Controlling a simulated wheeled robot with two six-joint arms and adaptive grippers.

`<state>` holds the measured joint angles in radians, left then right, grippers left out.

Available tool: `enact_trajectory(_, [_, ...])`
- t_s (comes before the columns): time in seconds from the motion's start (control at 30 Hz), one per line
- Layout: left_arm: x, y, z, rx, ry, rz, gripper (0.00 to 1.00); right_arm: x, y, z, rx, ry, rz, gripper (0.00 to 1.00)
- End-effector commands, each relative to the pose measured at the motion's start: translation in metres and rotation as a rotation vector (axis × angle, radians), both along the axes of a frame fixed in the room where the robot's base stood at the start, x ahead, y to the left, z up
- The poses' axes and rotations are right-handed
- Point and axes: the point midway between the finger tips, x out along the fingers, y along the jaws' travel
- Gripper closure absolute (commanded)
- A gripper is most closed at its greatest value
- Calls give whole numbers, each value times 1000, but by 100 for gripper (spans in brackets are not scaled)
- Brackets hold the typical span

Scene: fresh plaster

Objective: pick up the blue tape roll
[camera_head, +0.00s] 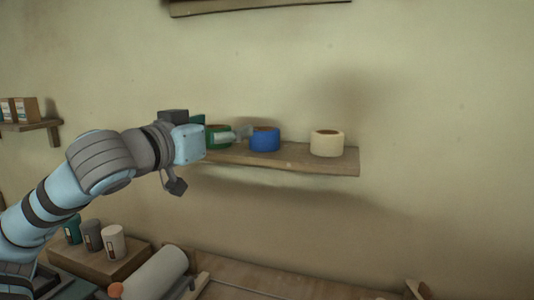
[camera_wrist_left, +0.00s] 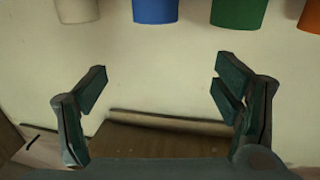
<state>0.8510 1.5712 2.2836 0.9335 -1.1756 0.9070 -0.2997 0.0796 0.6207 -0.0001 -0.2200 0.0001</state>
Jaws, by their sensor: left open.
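The blue tape roll (camera_head: 264,140) stands on a wooden wall shelf (camera_head: 290,157) between a green roll (camera_head: 217,141) and a cream roll (camera_head: 326,144). My left gripper (camera_head: 222,133) is at the shelf's left part, close by the green roll and left of the blue one. In the left wrist view its two fingers (camera_wrist_left: 164,78) are spread wide with nothing between them. The blue roll (camera_wrist_left: 155,10) shows there at the top edge, beyond the fingers and apart from them, partly cut off. My right gripper does not show.
An orange roll (camera_wrist_left: 311,17) is cut off at the right of the wrist view. Below the shelf are several canisters (camera_head: 92,236) on a wooden block, a large pale roll (camera_head: 155,272) and a wooden worktop (camera_head: 240,272).

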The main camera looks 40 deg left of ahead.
Motion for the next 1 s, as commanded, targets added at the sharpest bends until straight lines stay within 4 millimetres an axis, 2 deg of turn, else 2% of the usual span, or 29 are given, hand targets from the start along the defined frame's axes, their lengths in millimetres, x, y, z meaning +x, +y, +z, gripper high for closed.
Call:
enact_trajectory(0.03, [0,0,-15,0,0,0,17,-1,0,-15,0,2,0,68])
enact_trajectory(0.13, [0,0,-26,0,0,0,17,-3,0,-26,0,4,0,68])
enact_trajectory(0.2, [4,0,-27,-1,2,-1,17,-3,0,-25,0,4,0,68])
enact_trajectory(0.27, [12,1,-24,-4,3,-3,17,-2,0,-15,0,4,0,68])
enact_trajectory(0.4, [47,6,-16,-10,5,-5,17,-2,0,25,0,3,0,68])
enact_trajectory(0.5, [72,10,-16,-11,2,-4,17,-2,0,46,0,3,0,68])
enact_trajectory(0.73, [101,14,-23,-6,1,-2,17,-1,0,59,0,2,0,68])
enact_trajectory(0.87, [127,13,-25,-8,2,-3,17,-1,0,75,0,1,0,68])
enact_trajectory(1.0, [144,17,-27,-2,1,0,17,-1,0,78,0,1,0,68])
